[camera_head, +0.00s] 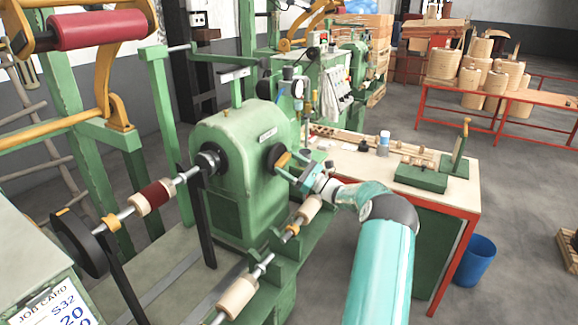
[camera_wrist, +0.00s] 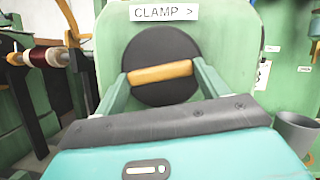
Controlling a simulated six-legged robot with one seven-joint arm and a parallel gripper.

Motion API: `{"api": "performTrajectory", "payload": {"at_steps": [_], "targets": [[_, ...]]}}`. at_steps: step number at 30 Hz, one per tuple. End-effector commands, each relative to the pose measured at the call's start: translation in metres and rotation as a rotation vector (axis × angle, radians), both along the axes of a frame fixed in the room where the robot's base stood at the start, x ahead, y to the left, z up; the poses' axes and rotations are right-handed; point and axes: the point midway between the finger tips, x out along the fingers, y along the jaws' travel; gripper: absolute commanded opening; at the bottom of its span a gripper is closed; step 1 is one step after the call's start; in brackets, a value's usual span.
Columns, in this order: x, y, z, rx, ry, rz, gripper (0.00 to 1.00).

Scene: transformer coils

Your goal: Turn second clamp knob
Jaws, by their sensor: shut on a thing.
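The clamp knob shows in the wrist view as a round black disc with a yellow-orange bar handle (camera_wrist: 160,73) across it. It sits on the green machine housing (camera_wrist: 225,45) under a "CLAMP >" label (camera_wrist: 163,12). My gripper (camera_wrist: 160,76) has one finger at each end of the bar and is shut on it, with the bar tilted slightly, right end higher. In the head view the yellow handle (camera_head: 283,160) is on the right face of the green headstock (camera_head: 232,150), and my gripper (camera_head: 284,170) reaches it from the right. Another black hub (camera_head: 209,163) is on the headstock's left face.
A shaft with a dark red coil (camera_head: 151,198) runs left of the headstock. A lower shaft carries pale spools (camera_head: 238,296) close to my arm. A workbench (camera_head: 455,203) with wooden parts stands right, a blue bin (camera_head: 475,260) beside it. Open floor lies at far right.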

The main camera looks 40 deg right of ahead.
Motion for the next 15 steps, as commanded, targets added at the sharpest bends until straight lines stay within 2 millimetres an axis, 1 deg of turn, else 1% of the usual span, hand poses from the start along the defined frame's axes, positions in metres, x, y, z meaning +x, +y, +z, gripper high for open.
{"api": "performTrajectory", "payload": {"at_steps": [15], "targets": [[0.0016,-0.0041,0.0011,-0.462,-0.164,0.000,0.50]]}}
